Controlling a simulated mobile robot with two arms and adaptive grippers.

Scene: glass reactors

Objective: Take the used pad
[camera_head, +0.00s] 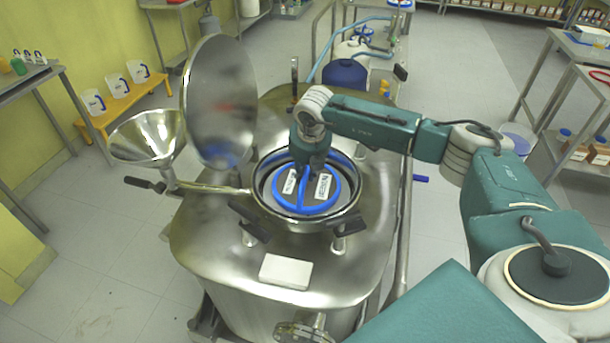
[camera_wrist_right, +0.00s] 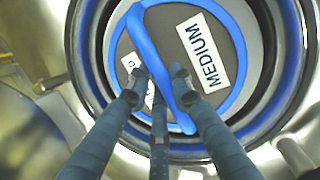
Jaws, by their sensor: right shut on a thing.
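A round grey disc (camera_head: 314,203) with a blue rim, a blue bar across it and white labels lies in the open round port of the steel vessel. It is probably the used pad. In the right wrist view one label on the disc (camera_wrist_right: 180,18) reads MEDIUM; the other is partly hidden by a finger. My right gripper (camera_head: 307,172) reaches down into the port from above. In the right wrist view its fingers (camera_wrist_right: 156,88) are closed around the blue bar (camera_wrist_right: 150,48). I cannot tell whether the disc is lifted. My left gripper is not in view.
The steel vessel's round lid (camera_head: 220,100) stands open behind the port. A steel funnel (camera_head: 147,136) is at its left. Black clamps (camera_head: 249,222) surround the port. A white block (camera_head: 286,271) lies on the vessel's front top. A yellow bench (camera_head: 120,104) with white jugs stands left.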

